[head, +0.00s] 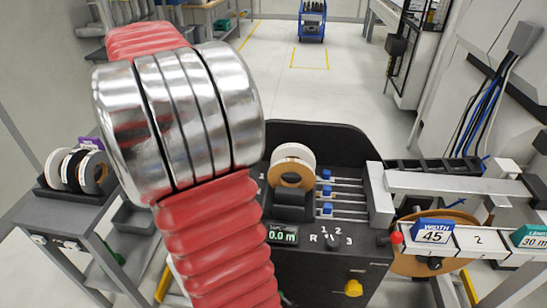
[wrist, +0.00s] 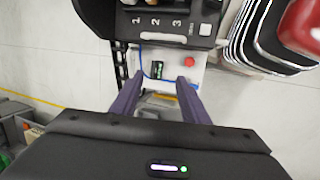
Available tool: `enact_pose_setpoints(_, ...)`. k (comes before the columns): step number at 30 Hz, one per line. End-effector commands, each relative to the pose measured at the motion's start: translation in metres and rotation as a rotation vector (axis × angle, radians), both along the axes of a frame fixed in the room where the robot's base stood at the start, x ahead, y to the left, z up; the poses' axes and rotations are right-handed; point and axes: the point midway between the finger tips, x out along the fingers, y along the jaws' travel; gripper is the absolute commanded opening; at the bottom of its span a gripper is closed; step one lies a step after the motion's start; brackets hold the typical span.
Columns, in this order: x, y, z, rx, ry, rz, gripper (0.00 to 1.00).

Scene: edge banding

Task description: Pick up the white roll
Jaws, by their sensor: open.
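A white roll (head: 57,167) with a brownish face stands at the left end of a row of rolls on the left cart. Another white roll with a tan face (head: 292,163) sits upright on the black machine, so I cannot tell from looks alone which one is meant. My gripper (wrist: 160,78) shows in the wrist view with two dark purple fingers spread apart and nothing between them. It hangs above a white panel of a machine. No roll shows clearly in the wrist view. In the head view my gripper is hidden or out of frame.
The grey cart (head: 62,205) also bears a black roll (head: 73,170), a grey roll (head: 95,172) and a purple item (head: 88,142). The black machine (head: 330,260) fills the centre. A white rail (head: 460,240) with width and length signs runs right. Open floor lies behind.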

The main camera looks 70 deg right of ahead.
Motion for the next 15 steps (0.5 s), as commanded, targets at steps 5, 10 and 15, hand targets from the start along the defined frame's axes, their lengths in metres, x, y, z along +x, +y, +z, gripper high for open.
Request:
enact_pose_setpoints(5, -0.019, -0.053, -0.013, 0.016, 0.081, -0.007, 0.41)
enact_pose_setpoints(10, -0.042, -0.099, -0.027, 0.039, 0.154, -0.009, 0.41)
enact_pose_setpoints(15, -0.071, -0.144, -0.043, 0.071, 0.226, -0.012, 0.41)
